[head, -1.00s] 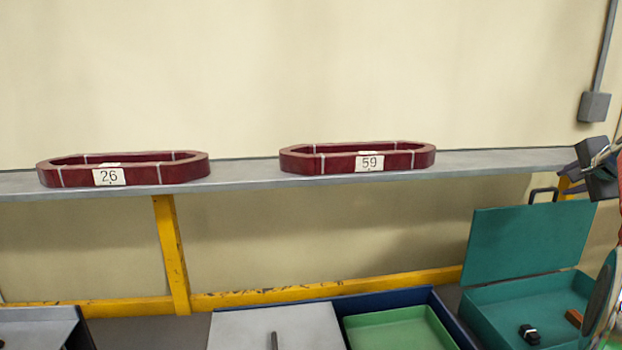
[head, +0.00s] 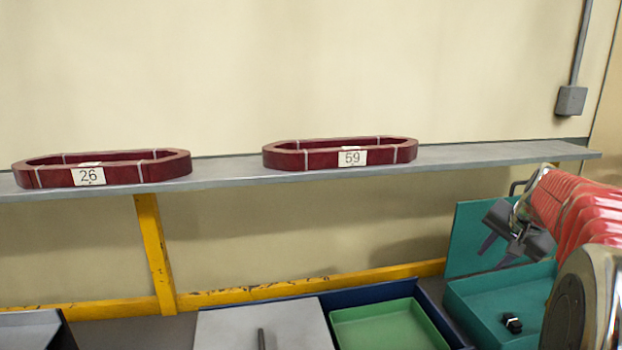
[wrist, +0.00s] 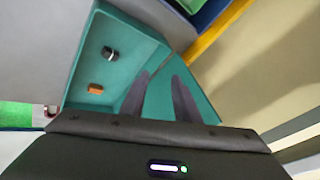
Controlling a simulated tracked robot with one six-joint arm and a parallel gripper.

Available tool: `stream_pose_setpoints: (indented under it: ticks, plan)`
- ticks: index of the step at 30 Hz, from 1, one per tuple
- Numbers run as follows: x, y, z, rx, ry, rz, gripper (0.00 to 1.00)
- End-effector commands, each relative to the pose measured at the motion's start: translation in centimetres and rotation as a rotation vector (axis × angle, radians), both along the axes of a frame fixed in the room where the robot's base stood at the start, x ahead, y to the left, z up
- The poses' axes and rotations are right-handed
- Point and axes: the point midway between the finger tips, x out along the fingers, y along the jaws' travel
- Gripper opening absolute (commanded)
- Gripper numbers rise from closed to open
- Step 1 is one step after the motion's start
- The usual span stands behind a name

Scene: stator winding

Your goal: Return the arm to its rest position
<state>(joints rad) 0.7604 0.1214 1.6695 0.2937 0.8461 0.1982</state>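My gripper (head: 497,246) is at the right of the head view, in front of the raised lid of the teal case (head: 468,238). In the wrist view its two dark fingers (wrist: 165,98) are spread apart with nothing between them. They point over the teal case, which shows there too (wrist: 128,32). My arm covers the right part of the case in the head view.
Two dark red coils, labelled 26 (head: 110,172) and 59 (head: 345,155), lie on the grey shelf (head: 225,172). A green tray (head: 385,325) sits left of the case. The case holds a black item (wrist: 110,53) and an orange block (wrist: 95,88).

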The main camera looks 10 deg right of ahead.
Motion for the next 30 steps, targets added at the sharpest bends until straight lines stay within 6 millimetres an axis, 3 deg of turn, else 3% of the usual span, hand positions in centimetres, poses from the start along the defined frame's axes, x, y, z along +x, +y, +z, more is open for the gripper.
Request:
stream_pose_setpoints:
  ticks: [3, 15, 30]
  plan:
    - [-1.1, 3.8, -0.7, -0.02, 0.045, 0.079, 0.29]
    - [-5.6, 14.7, -3.2, -0.092, 0.164, 0.328, 0.29]
    - [-12.5, 25.4, -6.2, -0.192, 0.254, 0.61, 0.29]
